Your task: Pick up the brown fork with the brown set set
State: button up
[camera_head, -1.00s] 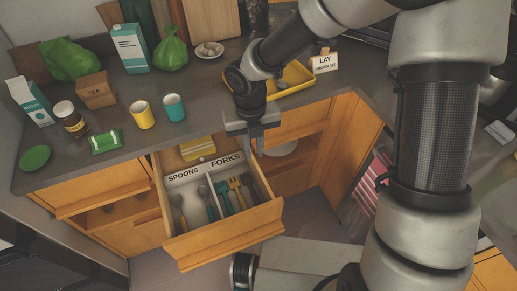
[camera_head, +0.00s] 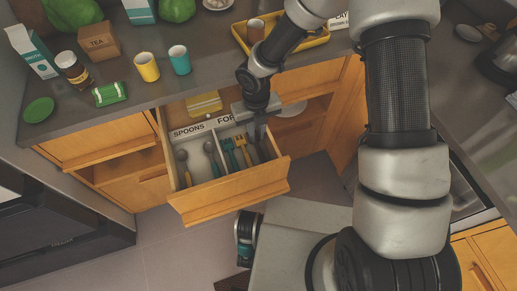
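The open drawer (camera_head: 230,190) has a section labelled SPOONS on the left and a fork section, its label partly covered, on the right. A teal fork (camera_head: 230,155) and a yellow-brown fork (camera_head: 243,152) lie in the fork section. Darker shapes lie at its right, partly behind my gripper; I cannot tell whether one is a brown fork. My gripper (camera_head: 257,138) points down over the right, rear part of the fork section. Its fingertips are small and dark here, so its opening and any contact with a fork are unclear.
Spoons (camera_head: 183,162) lie in the left section. A yellow tray (camera_head: 310,42) holding a brown cup (camera_head: 256,30) stands on the counter behind. A yellow cup (camera_head: 147,67), a teal cup (camera_head: 180,60) and a tea box (camera_head: 98,42) stand at left.

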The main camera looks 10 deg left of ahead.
aim_at(257, 144)
notch_tip(257, 144, down, 5)
jog(key=shift+r, duration=0.1)
jog(key=shift+c, duration=0.2)
grip_shut()
